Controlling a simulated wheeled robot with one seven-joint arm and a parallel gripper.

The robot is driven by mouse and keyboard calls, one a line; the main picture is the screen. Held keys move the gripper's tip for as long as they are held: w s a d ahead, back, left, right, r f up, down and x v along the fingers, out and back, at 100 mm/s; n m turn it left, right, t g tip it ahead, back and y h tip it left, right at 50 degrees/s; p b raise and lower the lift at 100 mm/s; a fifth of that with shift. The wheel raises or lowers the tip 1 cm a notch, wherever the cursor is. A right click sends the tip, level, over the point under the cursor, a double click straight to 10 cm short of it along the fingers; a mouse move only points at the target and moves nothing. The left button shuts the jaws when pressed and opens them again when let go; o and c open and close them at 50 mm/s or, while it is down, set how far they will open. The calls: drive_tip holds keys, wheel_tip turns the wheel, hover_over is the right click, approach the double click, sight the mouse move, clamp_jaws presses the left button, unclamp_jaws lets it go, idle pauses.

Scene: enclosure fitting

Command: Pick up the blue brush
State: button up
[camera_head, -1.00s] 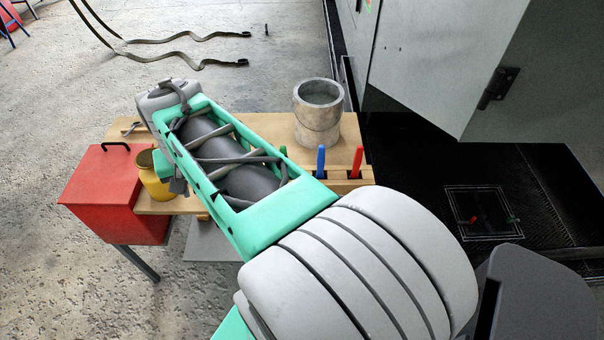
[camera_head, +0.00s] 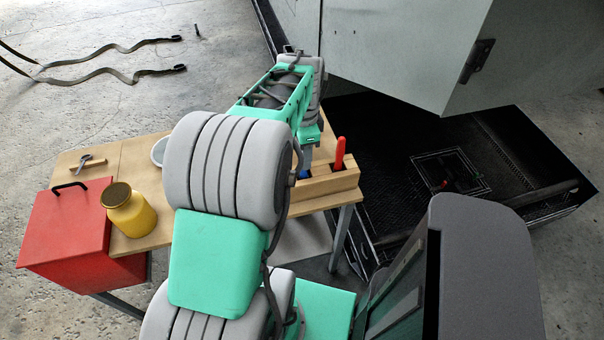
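The blue brush (camera_head: 304,174) stands in a wooden block (camera_head: 330,184) at the table's right end. Only a small low part of it shows, beside the block's slot; my arm's end hides the rest. My gripper (camera_head: 307,156) points down at the brush, just above the block. Its fingers are small and mostly hidden, so I cannot tell whether they are open, shut or touching the brush.
A red-handled tool (camera_head: 340,153) stands in the block close to the right of the brush. A yellow jar (camera_head: 129,212) and red box (camera_head: 68,231) are at the left. The pale pot (camera_head: 159,151) is mostly behind my arm. The open grey cabinet (camera_head: 400,50) stands behind.

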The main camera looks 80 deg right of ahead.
wheel_tip(320, 180, down, 2)
drive_tip(key=shift+f, duration=0.15)
drive_tip(key=shift+c, duration=0.6)
clamp_jaws()
